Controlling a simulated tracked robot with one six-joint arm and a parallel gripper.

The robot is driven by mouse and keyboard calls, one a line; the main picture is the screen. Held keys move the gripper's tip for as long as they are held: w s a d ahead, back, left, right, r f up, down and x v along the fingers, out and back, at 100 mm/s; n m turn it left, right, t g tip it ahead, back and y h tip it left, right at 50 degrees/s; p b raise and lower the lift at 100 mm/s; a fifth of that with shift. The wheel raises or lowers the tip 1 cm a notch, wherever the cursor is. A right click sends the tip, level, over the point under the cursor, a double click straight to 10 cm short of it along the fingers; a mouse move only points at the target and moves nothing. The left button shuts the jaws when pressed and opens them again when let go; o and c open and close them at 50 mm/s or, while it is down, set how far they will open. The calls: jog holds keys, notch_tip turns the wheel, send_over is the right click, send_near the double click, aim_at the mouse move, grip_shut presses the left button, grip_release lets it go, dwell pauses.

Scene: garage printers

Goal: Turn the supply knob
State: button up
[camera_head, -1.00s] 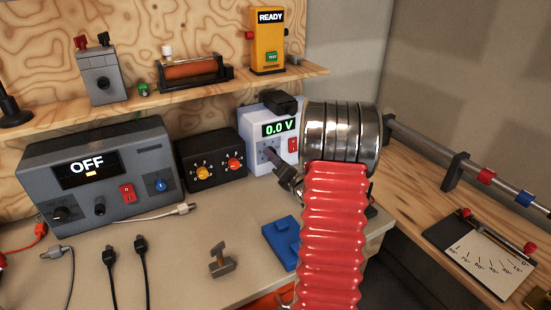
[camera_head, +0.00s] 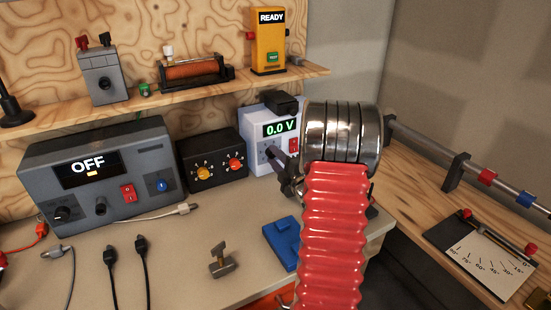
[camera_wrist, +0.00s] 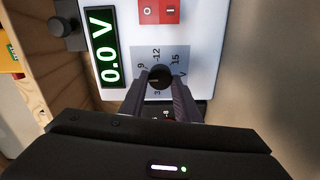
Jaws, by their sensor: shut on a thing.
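The white supply (camera_head: 262,133) stands at the back right of the bench, with a green display (camera_head: 281,128) reading 0.0 V. Its dark round knob (camera_wrist: 160,77) shows in the wrist view, on a grey dial plate (camera_wrist: 172,60) marked with numbers such as 9, 12 and 15. My gripper (camera_wrist: 160,88) has its two fingers on either side of the knob and is shut on it. In the head view my gripper (camera_head: 274,157) reaches the supply's front, and the knob is hidden behind the fingers.
A red switch (camera_wrist: 160,11) sits beside the dial. A black box with yellow and red knobs (camera_head: 211,160) and a grey unit reading OFF (camera_head: 100,135) stand to the left. A blue block (camera_head: 282,240) and a small grey clamp (camera_head: 221,262) lie in front.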

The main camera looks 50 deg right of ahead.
jog(key=m, duration=0.4)
jog(key=shift+s+f+m, duration=0.1)
jog(key=shift+f+m, duration=0.05)
jog(key=shift+m, duration=0.15)
jog(key=m, duration=0.5)
jog(key=shift+d+m, duration=0.1)
jog(key=shift+m, duration=0.2)
jog(key=m, duration=1)
jog(key=shift+s+f, duration=0.1)
jog(key=o, duration=1)
jog(key=shift+r, duration=0.2)
jog(key=shift+o, duration=0.2)
jog(key=v, duration=1.3)
jog(key=shift+s, duration=0.3)
